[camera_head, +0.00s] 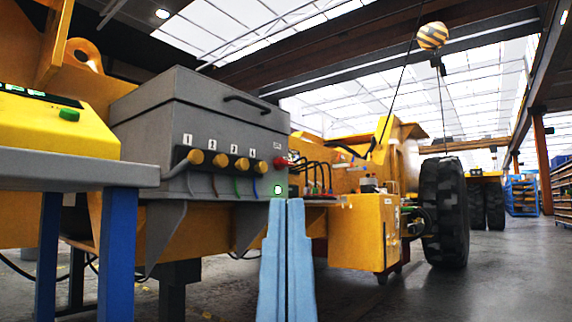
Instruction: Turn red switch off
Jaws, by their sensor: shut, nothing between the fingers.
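The red switch (281,162) is a small red knob at the right end of the front of a grey box (180,110). A small label sits above it and a green-lit square (277,190) sits below it. I cannot tell the switch's setting from this view. My gripper (286,203) shows as two light blue fingers, pointing up from the bottom edge, shut and empty. Its tips are just below the switch in the picture, beside the green square. I see no contact with the switch, and the depth gap is unclear.
Several yellow knobs (219,160) with cables line the box front left of the switch. A yellow console (55,125) stands on a blue-legged table (118,250) at left. Dark cables (318,175) and a yellow cabinet (365,230) are at right. Open floor lies at far right.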

